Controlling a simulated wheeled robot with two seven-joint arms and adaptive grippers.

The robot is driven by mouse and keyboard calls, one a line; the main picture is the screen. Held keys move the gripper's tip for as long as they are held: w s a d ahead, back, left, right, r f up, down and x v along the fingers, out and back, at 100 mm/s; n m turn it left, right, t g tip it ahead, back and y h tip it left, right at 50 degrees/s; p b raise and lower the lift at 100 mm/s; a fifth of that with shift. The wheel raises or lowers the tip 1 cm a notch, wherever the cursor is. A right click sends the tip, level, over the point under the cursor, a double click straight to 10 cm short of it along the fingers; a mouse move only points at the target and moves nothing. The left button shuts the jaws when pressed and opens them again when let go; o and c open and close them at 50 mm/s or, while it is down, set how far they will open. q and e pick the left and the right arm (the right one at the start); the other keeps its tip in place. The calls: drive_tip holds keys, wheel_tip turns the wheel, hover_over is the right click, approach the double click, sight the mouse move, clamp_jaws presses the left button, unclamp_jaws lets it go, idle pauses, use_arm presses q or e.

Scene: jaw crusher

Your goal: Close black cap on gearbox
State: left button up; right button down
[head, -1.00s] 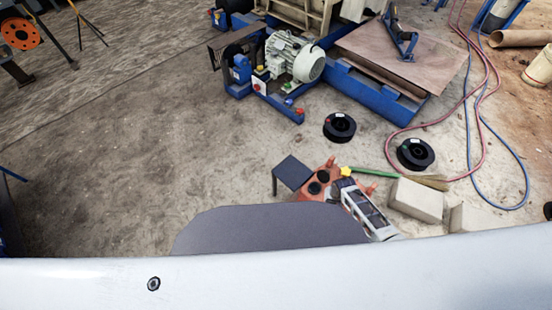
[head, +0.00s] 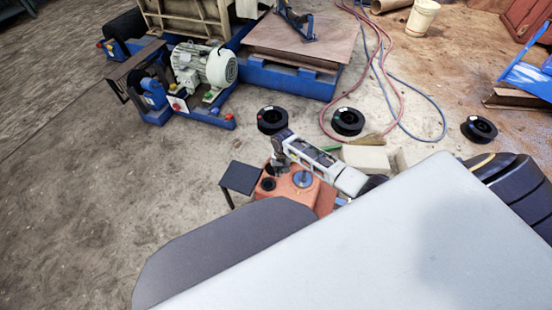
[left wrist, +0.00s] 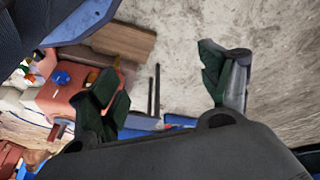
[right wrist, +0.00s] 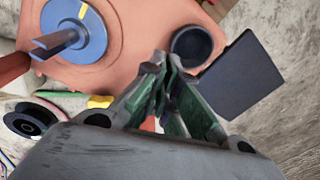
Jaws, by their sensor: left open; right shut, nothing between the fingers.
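The orange gearbox (head: 325,199) stands on the floor in the head view, with a blue disc (head: 302,179) on top. Two round black parts sit near its left edge, one of them a black ring-shaped part (head: 267,184). In the right wrist view a hollow black round part (right wrist: 192,45) shows beside the gearbox's blue disc (right wrist: 75,32). I cannot tell which black part is the cap. My right gripper (right wrist: 163,75) is shut and empty, just above the gearbox near that black part. My left gripper (left wrist: 165,85) is open and empty, with the gearbox (left wrist: 50,100) behind it.
A dark square plate (head: 240,177) on a thin leg stands left of the gearbox. Black spools (head: 272,119) and pale blocks (head: 367,158) lie behind it. A motor on a blue frame (head: 205,70) is further back. Floor at left is clear.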

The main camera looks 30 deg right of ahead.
use_arm(q)
drive_tip(key=shift+t+h, duration=0.3)
drive_tip(key=shift+h, duration=0.1)
drive_tip(key=shift+w+d+r+b, duration=0.2)
drive_tip(key=shift+r+b, duration=0.7)
drive_tip(key=shift+b, duration=0.65)
drive_tip(key=shift+w+d+r+b, duration=0.1)
drive_tip(key=shift+d+r+b, duration=0.2)
drive_tip(key=shift+r+b, duration=0.9)
drive_tip(key=shift+w+d+r+b, duration=0.1)
drive_tip(key=shift+d+r+b, duration=0.3)
drive_tip(key=shift+b, duration=1.5)
use_arm(e)
drive_tip(key=w+d+r+m, duration=0.4)
drive_tip(key=w+r, duration=0.5)
drive_tip(key=shift+g, duration=0.4)
use_arm(q)
drive_tip(key=shift+a+r, duration=0.15)
drive_tip(key=shift+r, duration=0.05)
drive_tip(key=shift+f, duration=0.1)
use_arm(e)
drive_tip(key=shift+f, duration=0.15)
